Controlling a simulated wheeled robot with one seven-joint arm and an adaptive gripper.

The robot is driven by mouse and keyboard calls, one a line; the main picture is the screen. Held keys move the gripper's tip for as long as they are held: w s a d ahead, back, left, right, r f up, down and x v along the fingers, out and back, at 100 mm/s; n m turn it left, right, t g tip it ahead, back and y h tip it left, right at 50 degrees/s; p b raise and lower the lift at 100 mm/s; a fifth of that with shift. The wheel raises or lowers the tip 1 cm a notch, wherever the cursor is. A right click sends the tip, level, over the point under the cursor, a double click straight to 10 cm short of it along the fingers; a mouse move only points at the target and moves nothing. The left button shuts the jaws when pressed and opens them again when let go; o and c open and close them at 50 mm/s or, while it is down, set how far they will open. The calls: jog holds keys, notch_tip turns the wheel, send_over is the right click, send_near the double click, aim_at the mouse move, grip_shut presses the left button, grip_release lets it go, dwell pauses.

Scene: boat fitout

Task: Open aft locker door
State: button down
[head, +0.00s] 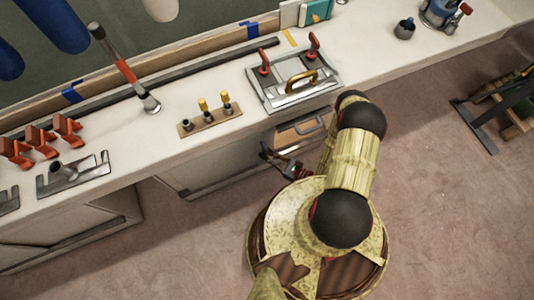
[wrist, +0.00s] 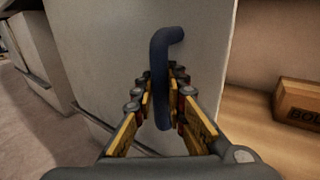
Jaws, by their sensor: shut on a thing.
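My gripper (wrist: 161,84) is shut on a dark blue bar handle (wrist: 158,54) on a pale locker door (wrist: 100,45). The handle stands upright between the fingers, with its bent top showing above them. The door's right edge stands clear of the opening, and a wooden interior (wrist: 262,105) shows beyond it, so the door is at least partly open. In the head view my gripper (head: 268,155) is small and low at the counter front, beside a pale front panel (head: 205,168). My arm hides part of the area to its right.
A brown box (wrist: 302,105) with partly cut-off lettering sits inside the locker. Open floor (head: 440,220) lies right.

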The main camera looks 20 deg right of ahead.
jog(key=shift+s+a+f, duration=0.1)
jog(key=c, duration=2.1)
grip_release()
send_near(256, 140)
jog(key=x, duration=0.5)
jog(key=shift+a+r, duration=0.15)
jog(key=shift+r, duration=0.15)
jog(key=shift+w, duration=0.2)
notch_tip(256, 140, down, 6)
jog(key=s+a+n+g, duration=0.1)
jog(key=s+a+g, duration=0.1)
jog(key=g, duration=0.1)
jog(key=shift+s+d+f, duration=0.1)
jog(key=shift+s+d, duration=0.85)
jog(key=shift+s, duration=0.4)
jog(key=shift+s+d+f, duration=0.1)
jog(key=shift+s+d, duration=0.85)
jog(key=shift+s, duration=0.35)
jog(key=shift+s+d+f, duration=0.1)
jog(key=shift+s+d, duration=0.9)
jog(key=shift+s, duration=0.35)
